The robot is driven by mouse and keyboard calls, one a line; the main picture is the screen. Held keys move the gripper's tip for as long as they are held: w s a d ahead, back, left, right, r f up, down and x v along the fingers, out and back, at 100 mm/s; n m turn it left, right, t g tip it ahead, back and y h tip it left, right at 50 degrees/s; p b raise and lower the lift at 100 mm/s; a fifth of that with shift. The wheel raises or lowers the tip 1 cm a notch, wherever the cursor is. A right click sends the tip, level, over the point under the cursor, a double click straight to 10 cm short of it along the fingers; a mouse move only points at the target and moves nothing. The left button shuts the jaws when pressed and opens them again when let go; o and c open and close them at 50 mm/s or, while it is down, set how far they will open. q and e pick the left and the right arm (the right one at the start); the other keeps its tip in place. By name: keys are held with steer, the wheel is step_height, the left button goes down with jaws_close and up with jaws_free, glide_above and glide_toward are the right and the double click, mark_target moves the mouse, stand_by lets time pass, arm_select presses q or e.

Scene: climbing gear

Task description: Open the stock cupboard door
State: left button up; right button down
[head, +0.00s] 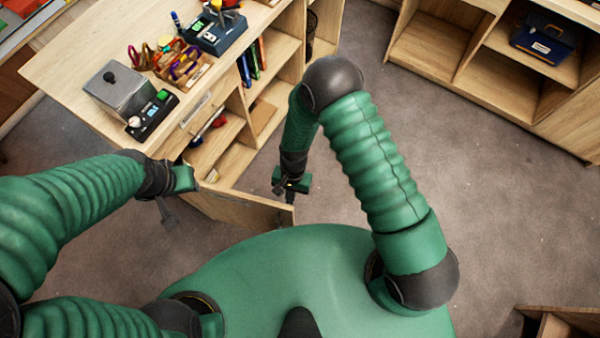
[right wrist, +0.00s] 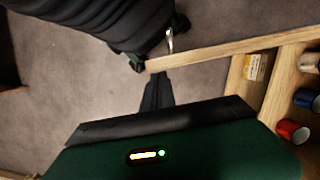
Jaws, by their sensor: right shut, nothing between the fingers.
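The stock cupboard door (head: 246,206) is a pale wood panel that stands swung out from the cupboard (head: 222,172). In the right wrist view the door (right wrist: 225,52) shows edge-on, with a metal handle (right wrist: 170,40) on its far face near the free end. My right gripper (head: 289,187) is shut and empty near that free end, on the inner side of the door; its fingers (right wrist: 157,92) show dark in the wrist view. I cannot tell whether they touch the door. My left gripper (head: 168,212) hangs left of the door, its jaw state unclear.
Inside the cupboard are a yellow box (right wrist: 257,66), a red can (right wrist: 292,131) and a blue can (right wrist: 305,99). The counter above holds a metal box (head: 118,90) and tools. Another shelf unit (head: 430,50) stands at the back right, with bare floor (head: 480,200) before it.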

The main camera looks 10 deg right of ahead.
steer(key=s+a+m+p, duration=0.1)
steer(key=s+a+m, duration=0.3)
steer(key=s+a, duration=0.5)
steer(key=s, duration=0.4)
steer(key=shift+s+a+t+y, duration=0.25)
steer(key=shift+a+t+y, duration=0.05)
steer(key=shift+a+y, duration=0.1)
steer(key=shift+f, duration=0.1)
